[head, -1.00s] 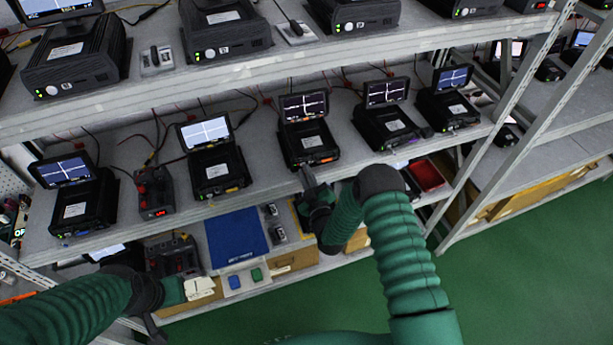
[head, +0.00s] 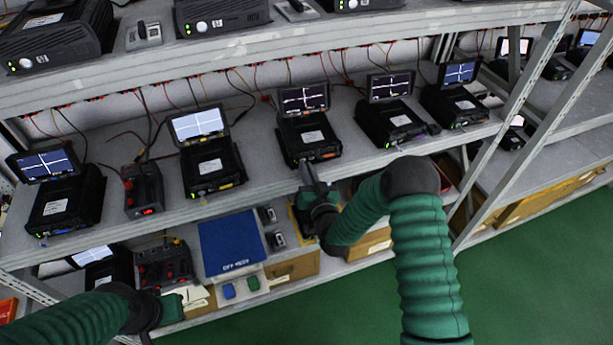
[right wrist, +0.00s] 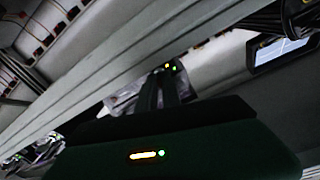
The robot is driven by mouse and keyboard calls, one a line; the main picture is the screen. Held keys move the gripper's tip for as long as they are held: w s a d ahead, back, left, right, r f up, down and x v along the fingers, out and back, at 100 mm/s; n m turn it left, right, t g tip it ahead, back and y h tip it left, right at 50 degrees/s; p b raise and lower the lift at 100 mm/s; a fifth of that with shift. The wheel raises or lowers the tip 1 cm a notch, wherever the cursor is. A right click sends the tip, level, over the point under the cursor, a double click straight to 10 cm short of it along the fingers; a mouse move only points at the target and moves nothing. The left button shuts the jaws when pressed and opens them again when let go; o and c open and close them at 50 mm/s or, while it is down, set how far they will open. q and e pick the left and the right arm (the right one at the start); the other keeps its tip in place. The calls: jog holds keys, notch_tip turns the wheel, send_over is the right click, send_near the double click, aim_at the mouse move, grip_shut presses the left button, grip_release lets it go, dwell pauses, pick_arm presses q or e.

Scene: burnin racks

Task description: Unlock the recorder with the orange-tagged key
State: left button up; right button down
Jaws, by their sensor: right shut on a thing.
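The recorder with an orange mark (head: 310,140) on its front stands on the middle shelf, a black box with a lit screen (head: 304,99). My right gripper (head: 307,170) is at the shelf's front edge, just before this recorder, fingers pointing at its face. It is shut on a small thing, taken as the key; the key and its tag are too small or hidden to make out. In the right wrist view the dark fingers (right wrist: 160,92) are close together, with small lights at their tips. My left gripper (head: 168,310) is low at the left, away from the recorders; its jaws are not clear.
Similar recorders (head: 209,165) (head: 390,122) stand on both sides along the middle shelf (head: 262,175). The upper shelf (head: 270,45) overhangs them. Below are a blue mat (head: 231,243), cardboard boxes (head: 290,267) and small blue and green blocks. Green floor lies open at right.

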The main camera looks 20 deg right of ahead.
jog(key=m+b, duration=0.2)
jog(key=m, duration=0.1)
jog(key=shift+w+d, duration=0.1)
jog(key=shift+d, duration=0.05)
jog(key=shift+r+m+b, duration=0.1)
jog(key=shift+m+b, duration=0.55)
jog(key=shift+m, duration=0.45)
jog(key=shift+d, duration=0.1)
jog(key=c, duration=1.9)
grip_release()
jog(key=shift+s, duration=0.2)
jog(key=s+p, duration=0.1)
jog(key=s, duration=1.5)
jog(key=shift+s, duration=0.25)
